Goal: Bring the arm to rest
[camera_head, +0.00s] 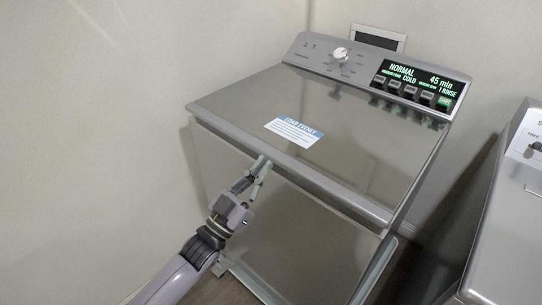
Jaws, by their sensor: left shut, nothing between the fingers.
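My left arm comes in from the lower left of the head view. My left gripper (261,169) is shut and empty, its fingertips pointing up and to the right at the front edge of the washer lid (240,103). I cannot tell whether the fingertips touch the edge. The lid is down on the grey topload washer (300,236). My right gripper is not in view.
The washer's panel (385,72) has a white dial (341,54), several buttons and a lit display reading NORMAL, COLD and 45 min. A second grey appliance (510,225) stands at the right. A wall (100,120) closes off the left side.

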